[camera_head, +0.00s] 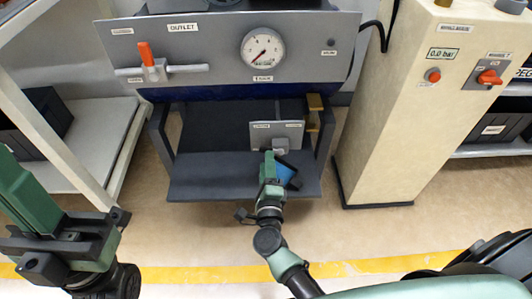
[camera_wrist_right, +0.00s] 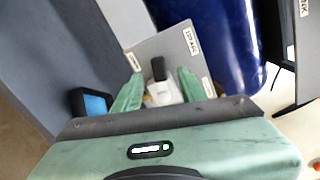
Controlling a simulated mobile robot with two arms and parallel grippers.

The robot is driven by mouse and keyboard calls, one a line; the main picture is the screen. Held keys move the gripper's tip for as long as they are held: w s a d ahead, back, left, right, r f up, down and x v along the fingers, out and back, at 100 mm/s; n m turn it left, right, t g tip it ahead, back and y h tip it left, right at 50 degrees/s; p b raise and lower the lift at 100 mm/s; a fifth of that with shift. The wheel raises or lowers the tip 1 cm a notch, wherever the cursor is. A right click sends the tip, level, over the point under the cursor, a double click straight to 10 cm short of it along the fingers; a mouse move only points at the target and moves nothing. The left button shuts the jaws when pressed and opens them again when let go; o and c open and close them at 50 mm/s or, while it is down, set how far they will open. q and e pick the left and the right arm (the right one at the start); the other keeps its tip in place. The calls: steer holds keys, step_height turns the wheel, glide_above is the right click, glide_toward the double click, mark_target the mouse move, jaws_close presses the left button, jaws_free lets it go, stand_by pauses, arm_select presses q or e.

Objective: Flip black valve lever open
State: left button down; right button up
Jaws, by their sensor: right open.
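The black valve lever (camera_wrist_right: 158,69) stands up from a pale valve body (camera_wrist_right: 162,94) on a small grey labelled plate (camera_wrist_right: 165,48). In the head view this plate (camera_head: 290,130) is on the low dark stand, and the lever is not clearly visible. My right gripper (camera_wrist_right: 158,90) is open, with its green fingers on either side of the valve. The lever shows between and just beyond the fingertips; I cannot tell whether they touch it. In the head view my right gripper (camera_head: 271,160) is just in front of the plate. My left gripper (camera_head: 28,195) is at the left edge, its finger opening unclear.
Above is a grey outlet panel (camera_head: 210,30) with a gauge (camera_head: 262,49) and an orange lever (camera_head: 146,54). A cream cabinet (camera_head: 400,110) stands right, a shelf (camera_head: 95,145) left. A dark box with blue (camera_wrist_right: 92,104) sits close beside my right gripper.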

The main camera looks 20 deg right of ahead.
steer(key=b+x, duration=0.1)
steer(key=x, duration=0.5)
steer(key=shift+f, duration=0.1)
steer(key=shift+s, duration=0.1)
